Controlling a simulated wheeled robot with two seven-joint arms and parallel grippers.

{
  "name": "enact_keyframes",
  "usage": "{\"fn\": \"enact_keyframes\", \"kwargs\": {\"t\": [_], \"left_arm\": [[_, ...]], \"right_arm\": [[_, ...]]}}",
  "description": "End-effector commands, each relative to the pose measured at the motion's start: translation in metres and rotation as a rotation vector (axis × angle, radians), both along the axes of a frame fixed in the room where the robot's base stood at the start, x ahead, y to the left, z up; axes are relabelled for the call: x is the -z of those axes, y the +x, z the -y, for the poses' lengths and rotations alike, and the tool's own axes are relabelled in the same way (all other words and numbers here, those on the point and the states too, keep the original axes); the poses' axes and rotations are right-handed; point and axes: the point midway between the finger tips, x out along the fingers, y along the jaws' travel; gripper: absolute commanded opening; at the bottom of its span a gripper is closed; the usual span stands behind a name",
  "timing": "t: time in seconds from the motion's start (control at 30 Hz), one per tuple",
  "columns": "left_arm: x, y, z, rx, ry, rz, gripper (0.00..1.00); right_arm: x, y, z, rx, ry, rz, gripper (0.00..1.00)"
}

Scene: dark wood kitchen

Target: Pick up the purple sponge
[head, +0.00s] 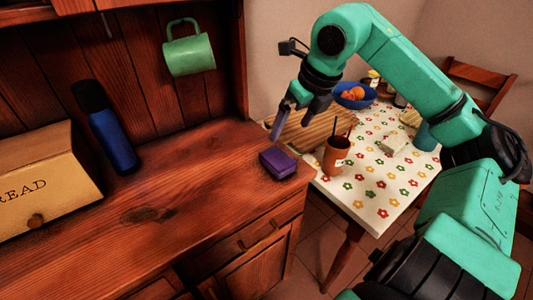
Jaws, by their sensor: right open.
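The purple sponge (278,163) lies on the dark wood counter (205,185), close to its right end. My right gripper (283,122) is above and behind the sponge in the head view, with its fingers pointing down. It is open and empty, apart from the sponge. My right arm reaches in from the right over the dining table. My left gripper is not in view.
A blue bottle (113,140) and a bread box (45,183) stand at the left of the counter. A green mug (189,52) hangs above. The flowered table (368,188) beyond the counter's end holds a brown cup (336,157) and a blue bowl (356,101). The counter's middle is clear.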

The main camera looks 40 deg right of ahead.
Motion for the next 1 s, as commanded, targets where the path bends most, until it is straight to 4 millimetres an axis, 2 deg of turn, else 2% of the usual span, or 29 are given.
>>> {"fn": "enact_keyframes", "kwargs": {"t": [0.2,0.27,0.47,0.57,0.63,0.87,0.9,0.97,1.0], "left_arm": [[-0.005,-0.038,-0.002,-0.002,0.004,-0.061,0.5],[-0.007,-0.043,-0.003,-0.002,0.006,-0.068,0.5],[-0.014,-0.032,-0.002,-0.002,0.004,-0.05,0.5],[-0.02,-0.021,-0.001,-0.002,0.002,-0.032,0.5],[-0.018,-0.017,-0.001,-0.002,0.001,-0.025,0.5],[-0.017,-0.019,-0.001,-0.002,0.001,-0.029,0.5],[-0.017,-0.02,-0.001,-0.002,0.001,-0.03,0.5],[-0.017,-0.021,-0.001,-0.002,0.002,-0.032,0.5],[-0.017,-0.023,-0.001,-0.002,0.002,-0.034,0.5]], "right_arm": [[0.052,0.02,0.0,-0.002,0.003,-0.007,1.0],[0.064,0.025,0.0,-0.002,0.003,-0.007,1.0],[0.089,0.033,0.0,-0.002,0.003,-0.006,1.0],[0.109,0.038,0.001,-0.003,0.001,-0.008,1.0],[0.122,0.043,0.001,-0.004,0.0,-0.006,1.0],[0.128,0.047,0.001,-0.002,0.003,0.0,1.0],[0.128,0.047,0.0,-0.002,0.003,0.0,0.96],[0.127,0.047,0.0,-0.002,0.003,0.0,0.73],[0.127,0.047,0.0,-0.002,0.003,0.0,0.58]]}}
